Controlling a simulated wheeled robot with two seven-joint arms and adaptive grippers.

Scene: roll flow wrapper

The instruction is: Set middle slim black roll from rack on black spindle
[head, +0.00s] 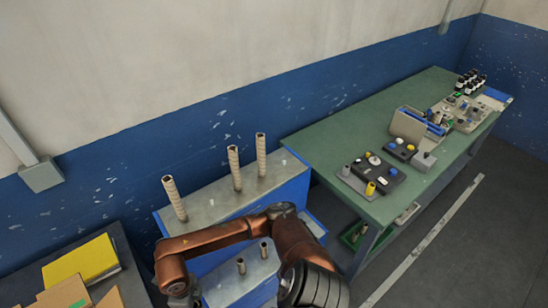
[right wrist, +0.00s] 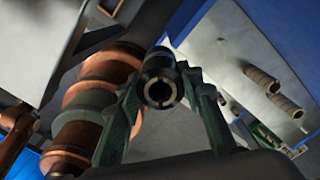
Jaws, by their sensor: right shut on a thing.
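In the right wrist view my right gripper (right wrist: 160,98) has its green fingers shut on a dark, slim cylinder (right wrist: 158,65), which looks like the black roll. Its round end, with a pale slotted ring and dark bore, faces the camera. My right gripper does not show in the head view, and my left gripper is in neither view. Three tall, tan, ribbed posts (head: 235,167) stand on a blue-sided stand with a grey metal top (head: 210,200). Two shorter posts (head: 241,265) stand on a lower step. I cannot pick out the black spindle.
My copper arm crosses in front of the stand. A green workbench (head: 335,140) to the right holds black trays with knobs (head: 372,175) and other parts. A yellow folder (head: 80,260) and cardboard boxes (head: 68,294) lie at lower left. The right wrist view shows ribbed posts (right wrist: 262,80) at right.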

